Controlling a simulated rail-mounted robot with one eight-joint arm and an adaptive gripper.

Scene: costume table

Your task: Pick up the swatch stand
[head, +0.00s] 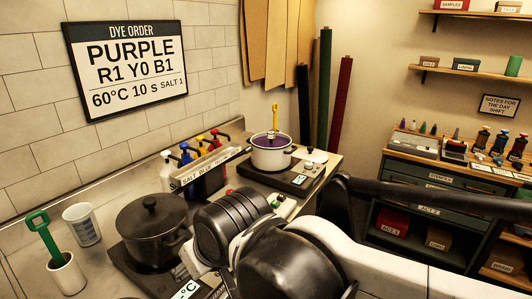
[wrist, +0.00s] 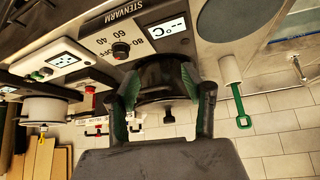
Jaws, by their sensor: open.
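I cannot pick out a swatch stand with certainty in either view. Small goods stand on the wooden-topped cabinet (head: 455,160) at the right of the head view, too small to tell apart surely. My gripper (wrist: 160,88) shows in the wrist view with its two green-padded fingers spread apart and nothing held between them. The black lidded pot (wrist: 165,72) shows beyond and between the fingers, apart from them as far as I can tell. In the head view my arm covers the lower middle and the fingers are not visible.
The black pot (head: 151,229) stands on a hotplate at the left. A white pot with purple contents (head: 271,155) stands behind it, near a rack of coloured bottles (head: 205,160). Fabric rolls (head: 341,105) lean at the back.

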